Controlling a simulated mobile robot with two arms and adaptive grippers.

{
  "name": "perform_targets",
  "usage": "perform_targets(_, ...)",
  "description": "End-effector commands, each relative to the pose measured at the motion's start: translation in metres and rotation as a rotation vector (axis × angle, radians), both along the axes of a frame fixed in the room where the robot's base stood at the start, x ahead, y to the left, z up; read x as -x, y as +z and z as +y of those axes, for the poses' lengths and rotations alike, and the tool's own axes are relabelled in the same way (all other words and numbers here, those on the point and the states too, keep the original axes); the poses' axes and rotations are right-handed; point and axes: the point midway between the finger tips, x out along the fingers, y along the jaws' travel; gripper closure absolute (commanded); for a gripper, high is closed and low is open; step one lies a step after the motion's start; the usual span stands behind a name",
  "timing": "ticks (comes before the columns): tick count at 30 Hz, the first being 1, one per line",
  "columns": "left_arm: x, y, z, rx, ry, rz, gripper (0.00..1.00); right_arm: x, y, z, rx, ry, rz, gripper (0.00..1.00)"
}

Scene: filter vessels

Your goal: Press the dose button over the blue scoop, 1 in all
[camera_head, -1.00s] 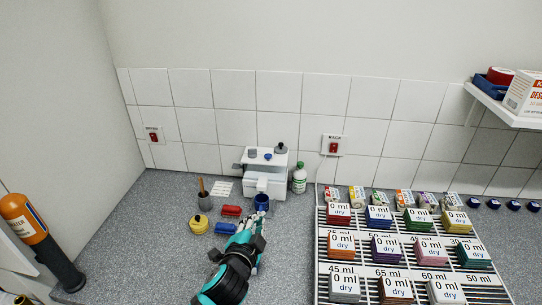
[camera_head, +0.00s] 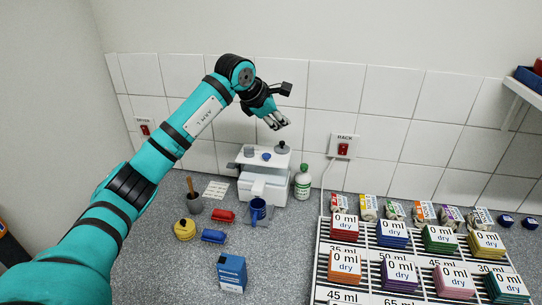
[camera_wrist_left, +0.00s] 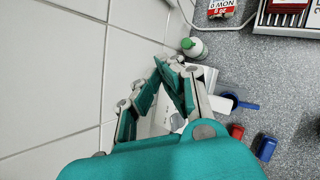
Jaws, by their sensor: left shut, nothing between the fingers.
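The white dosing machine (camera_head: 265,187) stands against the tiled wall, with a grey knob (camera_head: 249,152), a blue button (camera_head: 266,156) and a dark grey knob (camera_head: 282,147) on top. The blue scoop (camera_head: 258,209) sits at its front, below the blue button. It also shows in the left wrist view (camera_wrist_left: 246,105). My left gripper (camera_head: 277,125) is shut and empty, above the machine top and apart from it in the head view. In the left wrist view my gripper (camera_wrist_left: 163,66) hides much of the machine. My right gripper is not in view.
A green-capped bottle (camera_head: 302,182) stands right of the machine. The rack (camera_head: 325,240) fills the right. Space above the machine is otherwise clear.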

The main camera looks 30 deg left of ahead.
Motion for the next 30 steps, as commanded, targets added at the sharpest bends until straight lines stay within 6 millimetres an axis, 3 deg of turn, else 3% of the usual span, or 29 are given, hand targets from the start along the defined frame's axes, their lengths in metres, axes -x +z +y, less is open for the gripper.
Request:
perform_targets(1, 0.001, 0.003, 0.013, -0.038, 0.021, 0.012, 1.0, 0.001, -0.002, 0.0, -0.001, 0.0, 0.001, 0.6)
perform_targets(5, 0.003, 0.007, 0.03, -0.088, 0.051, 0.033, 1.0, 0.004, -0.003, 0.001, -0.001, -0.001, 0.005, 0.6)
perform_targets(17, 0.004, 0.006, 0.031, -0.092, 0.053, 0.036, 1.0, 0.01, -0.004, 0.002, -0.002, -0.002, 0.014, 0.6)
perform_targets(23, 0.004, -0.006, 0.031, -0.091, 0.051, 0.037, 1.0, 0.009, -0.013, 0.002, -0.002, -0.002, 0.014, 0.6)
perform_targets(30, 0.004, -0.037, 0.03, -0.09, 0.05, 0.037, 1.0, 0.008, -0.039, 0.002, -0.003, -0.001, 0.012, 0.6)
